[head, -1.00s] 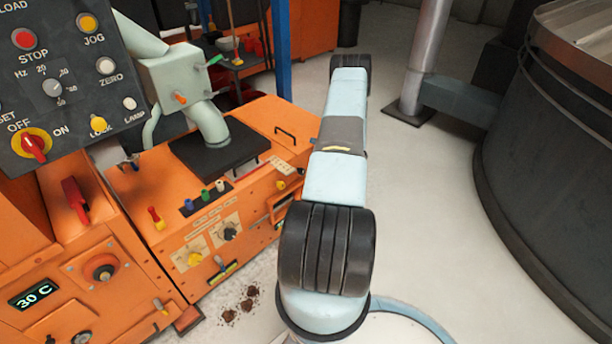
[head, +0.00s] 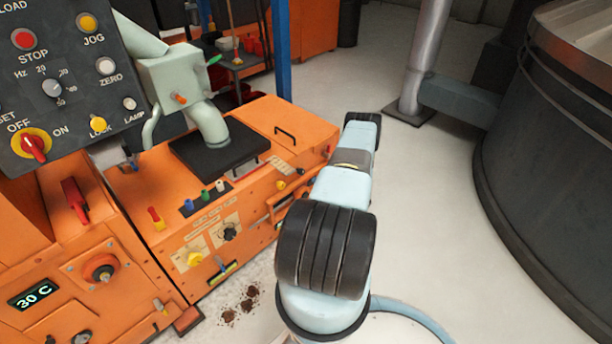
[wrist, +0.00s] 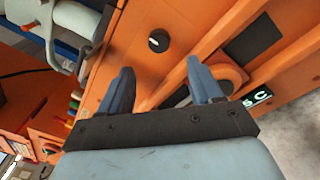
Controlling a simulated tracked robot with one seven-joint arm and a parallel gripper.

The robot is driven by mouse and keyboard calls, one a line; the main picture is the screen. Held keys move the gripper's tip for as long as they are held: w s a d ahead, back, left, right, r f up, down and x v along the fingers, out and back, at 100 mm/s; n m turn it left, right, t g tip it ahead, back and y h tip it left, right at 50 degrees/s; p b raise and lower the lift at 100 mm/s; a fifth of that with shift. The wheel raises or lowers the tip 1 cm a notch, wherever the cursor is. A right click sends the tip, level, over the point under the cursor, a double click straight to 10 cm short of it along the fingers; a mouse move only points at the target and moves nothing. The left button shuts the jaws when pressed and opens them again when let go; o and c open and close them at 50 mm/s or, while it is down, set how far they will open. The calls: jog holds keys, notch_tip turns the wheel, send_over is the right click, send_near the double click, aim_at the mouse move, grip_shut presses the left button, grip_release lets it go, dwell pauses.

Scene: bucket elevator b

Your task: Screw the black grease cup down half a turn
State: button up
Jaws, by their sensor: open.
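I cannot pick out the black grease cup for certain. A dark round fitting with an orange ring (head: 103,268) sits on the orange machine front, above and right of the 30 C display, in the head view. In the wrist view a round orange-rimmed part (wrist: 232,74) shows partly behind the right finger; I cannot tell if it is the same one. My gripper (wrist: 160,66) is open, with two blue fingers apart and nothing between them. It faces the orange machine. In the head view my gripper is not visible; only my arm shows.
A control panel (head: 68,75) with buttons stands at the upper left. The orange machine (head: 258,130) carries small coloured knobs and a black-based pale green pipe fitting (head: 208,125). A large dark tank (head: 560,190) stands at the right. Brown crumbs (head: 240,303) lie on the floor.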

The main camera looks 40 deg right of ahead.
aim_at(303, 173)
jog(key=w, duration=0.3)
jog(key=w+a, duration=0.1)
jog(key=w, duration=0.5)
jog(key=shift+a, duration=0.3)
